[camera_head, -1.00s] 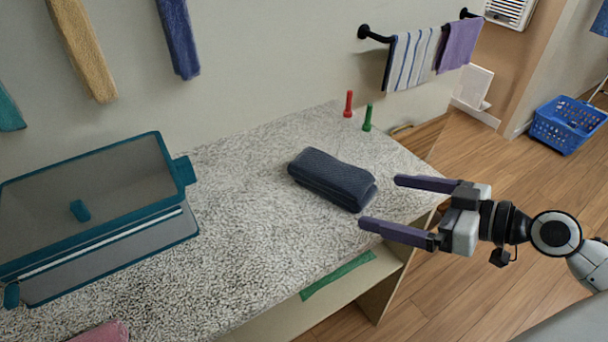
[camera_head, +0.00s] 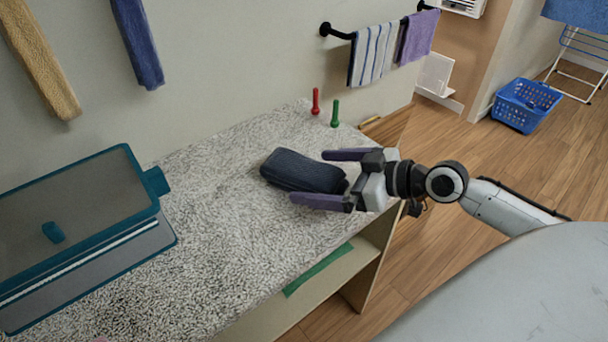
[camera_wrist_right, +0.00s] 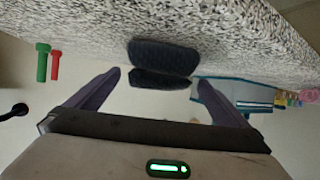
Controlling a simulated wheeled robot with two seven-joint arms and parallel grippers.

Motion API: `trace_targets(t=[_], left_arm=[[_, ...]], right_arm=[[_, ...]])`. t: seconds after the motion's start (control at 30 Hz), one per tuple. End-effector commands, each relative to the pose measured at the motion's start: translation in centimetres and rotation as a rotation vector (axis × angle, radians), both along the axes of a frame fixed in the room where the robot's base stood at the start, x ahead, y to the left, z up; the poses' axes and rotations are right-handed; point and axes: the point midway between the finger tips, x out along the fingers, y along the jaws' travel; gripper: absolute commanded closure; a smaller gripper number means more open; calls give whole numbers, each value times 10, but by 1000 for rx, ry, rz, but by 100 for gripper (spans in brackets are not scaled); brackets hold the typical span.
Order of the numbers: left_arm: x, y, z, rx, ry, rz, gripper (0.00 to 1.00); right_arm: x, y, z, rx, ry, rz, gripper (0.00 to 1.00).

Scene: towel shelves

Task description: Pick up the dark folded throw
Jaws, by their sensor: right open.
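The dark folded throw (camera_head: 298,171) lies flat on the speckled counter (camera_head: 235,235), navy and folded thick. It also shows in the right wrist view (camera_wrist_right: 163,57), ahead and between the fingers. My right gripper (camera_head: 308,178) is open, its two purple fingers pointing left. In the head view one finger overlaps the throw's far right edge and the other its near side. I cannot tell whether they touch it. In the right wrist view my right gripper (camera_wrist_right: 160,88) has nothing held between its fingers. My left gripper is not in view.
A teal-framed bin (camera_head: 75,220) stands at the counter's left. A red peg (camera_head: 315,102) and a green peg (camera_head: 335,113) stand near the back edge. Striped (camera_head: 373,54) and purple (camera_head: 418,36) towels hang on a wall rail. A blue basket (camera_head: 524,106) sits on the floor.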

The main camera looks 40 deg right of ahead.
Motion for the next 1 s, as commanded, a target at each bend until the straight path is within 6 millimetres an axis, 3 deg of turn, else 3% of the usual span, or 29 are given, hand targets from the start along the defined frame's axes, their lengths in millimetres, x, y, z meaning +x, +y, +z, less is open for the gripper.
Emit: trace_targets(t=[0.3, 0.63, 0.93, 1.0], left_arm=[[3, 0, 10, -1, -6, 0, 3], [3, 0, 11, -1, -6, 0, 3], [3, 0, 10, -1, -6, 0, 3], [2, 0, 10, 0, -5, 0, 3]], right_arm=[[32, 15, -7, 2, -1, -3, 0], [35, 17, -10, 0, 1, 0, 0], [35, 17, -10, -1, 1, -1, 51], [35, 17, -8, 0, -2, -1, 53]])
